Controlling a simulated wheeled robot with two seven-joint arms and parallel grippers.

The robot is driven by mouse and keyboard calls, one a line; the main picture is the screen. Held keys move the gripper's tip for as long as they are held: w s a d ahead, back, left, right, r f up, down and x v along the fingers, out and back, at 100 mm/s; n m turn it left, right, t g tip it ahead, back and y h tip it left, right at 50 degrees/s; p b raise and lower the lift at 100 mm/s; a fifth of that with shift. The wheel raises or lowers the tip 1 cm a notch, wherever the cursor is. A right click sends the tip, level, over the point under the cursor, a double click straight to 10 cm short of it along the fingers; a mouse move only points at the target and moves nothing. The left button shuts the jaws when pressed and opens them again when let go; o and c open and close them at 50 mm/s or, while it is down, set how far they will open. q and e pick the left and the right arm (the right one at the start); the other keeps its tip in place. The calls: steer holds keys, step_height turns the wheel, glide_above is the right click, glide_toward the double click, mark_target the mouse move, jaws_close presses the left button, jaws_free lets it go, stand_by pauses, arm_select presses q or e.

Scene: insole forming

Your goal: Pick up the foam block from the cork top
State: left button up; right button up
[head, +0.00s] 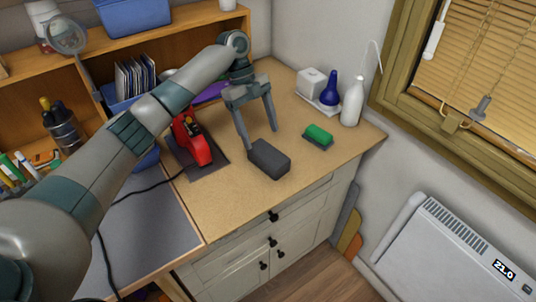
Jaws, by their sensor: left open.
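The dark grey foam block (269,160) lies on the cork top (240,198), near the middle of its front part. My left gripper (262,142) is open, with its fingers pointing down at the block's far side. One fingertip shows by the block's left end and the other beyond its far right side. I cannot tell whether either finger touches the block. My right gripper is not in view.
A red device (191,140) on a dark mat stands left of the gripper. A green-topped brush (318,134) lies right of the block. A white bottle (352,101) and a blue bulb (330,90) stand at the back right. The cork's front is clear.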

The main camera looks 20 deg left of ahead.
mark_target(268, 152)
arm_select(q)
steer(key=shift+p+x, duration=0.4)
steer(key=shift+x, duration=1.3)
steer(key=shift+s+d+f+p, duration=0.2)
steer(key=shift+d+f+p, duration=0.1)
steer(key=shift+f+p, duration=0.45)
steer(key=p+x, duration=0.1)
steer(key=x, duration=0.1)
steer(key=shift+d+f+p, duration=0.15)
steer(key=shift+f+p, duration=0.15)
steer(key=shift+p, duration=0.05)
steer(key=shift+d+f, duration=0.1)
steer(key=shift+f, duration=0.3)
steer(key=shift+c, duration=0.3)
steer(key=c, duration=1.1)
steer(key=shift+r, duration=0.15)
